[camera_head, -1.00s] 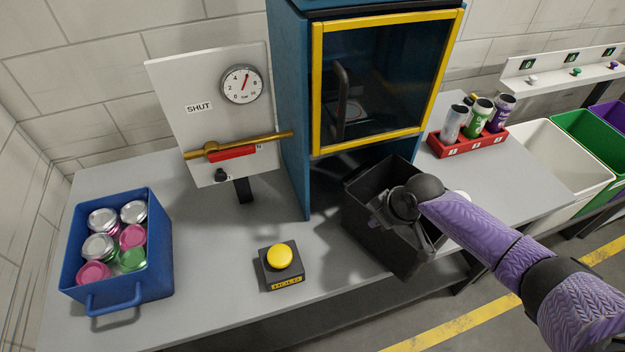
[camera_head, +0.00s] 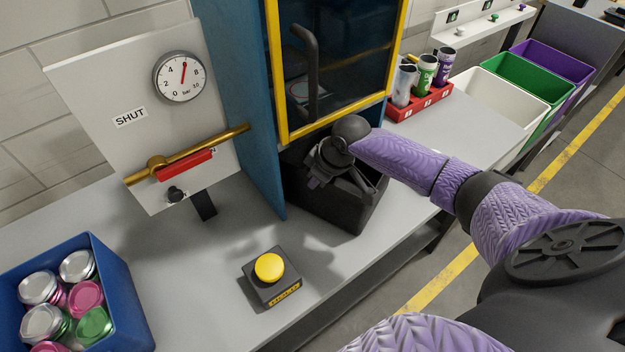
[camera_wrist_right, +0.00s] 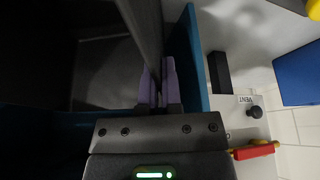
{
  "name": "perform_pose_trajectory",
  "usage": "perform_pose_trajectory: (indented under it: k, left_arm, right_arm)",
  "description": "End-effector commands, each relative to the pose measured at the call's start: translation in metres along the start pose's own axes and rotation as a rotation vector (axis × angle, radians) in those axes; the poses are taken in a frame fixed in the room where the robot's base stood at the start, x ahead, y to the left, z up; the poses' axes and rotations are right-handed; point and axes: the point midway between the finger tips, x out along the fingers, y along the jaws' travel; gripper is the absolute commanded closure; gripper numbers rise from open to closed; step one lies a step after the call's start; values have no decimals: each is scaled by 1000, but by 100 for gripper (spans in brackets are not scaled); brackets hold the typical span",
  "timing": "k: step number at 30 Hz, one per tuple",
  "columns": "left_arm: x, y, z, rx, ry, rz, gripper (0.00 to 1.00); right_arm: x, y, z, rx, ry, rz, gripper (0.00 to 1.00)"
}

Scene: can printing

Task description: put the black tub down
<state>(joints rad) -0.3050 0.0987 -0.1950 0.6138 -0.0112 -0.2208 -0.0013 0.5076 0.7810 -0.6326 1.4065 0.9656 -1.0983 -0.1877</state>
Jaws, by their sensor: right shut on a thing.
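The black tub (camera_head: 352,212) is an open, dark box in the middle of the head view, below the machine's yellow-framed door. Its left part is inside the space under the machine, beside the blue side panel. My right gripper (camera_head: 316,182) is shut on the tub's wall near its left side. In the right wrist view the purple fingers (camera_wrist_right: 160,84) pinch the wall, with the tub's dark interior (camera_wrist_right: 105,70) to the left. I cannot tell whether the tub's bottom touches the table. My left gripper is not in view.
The blue machine (camera_head: 240,100) stands behind the tub. A yellow button box (camera_head: 271,278) sits on the grey table (camera_head: 205,265), left of the tub. A blue crate (camera_head: 125,300) of cans is front left. A red can rack (camera_head: 425,103) and bins (camera_head: 510,90) are right.

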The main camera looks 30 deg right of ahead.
Motion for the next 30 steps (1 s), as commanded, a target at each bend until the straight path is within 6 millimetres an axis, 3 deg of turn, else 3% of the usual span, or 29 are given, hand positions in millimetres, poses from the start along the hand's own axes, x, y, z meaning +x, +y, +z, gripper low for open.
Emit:
perform_pose_trajectory:
  k: [2,8,16,19,30]
  left_arm:
    - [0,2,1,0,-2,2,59]
    - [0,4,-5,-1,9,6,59]
    - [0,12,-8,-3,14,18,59]
    - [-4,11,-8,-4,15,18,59]
    - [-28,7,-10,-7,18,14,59]
  right_arm:
    - [0,0,0,-1,3,0,100]
    - [1,0,0,0,2,0,59]
    - [0,0,0,0,2,0,59]
    - [-9,0,-1,0,1,1,59]
    - [-98,0,-1,-3,2,2,59]
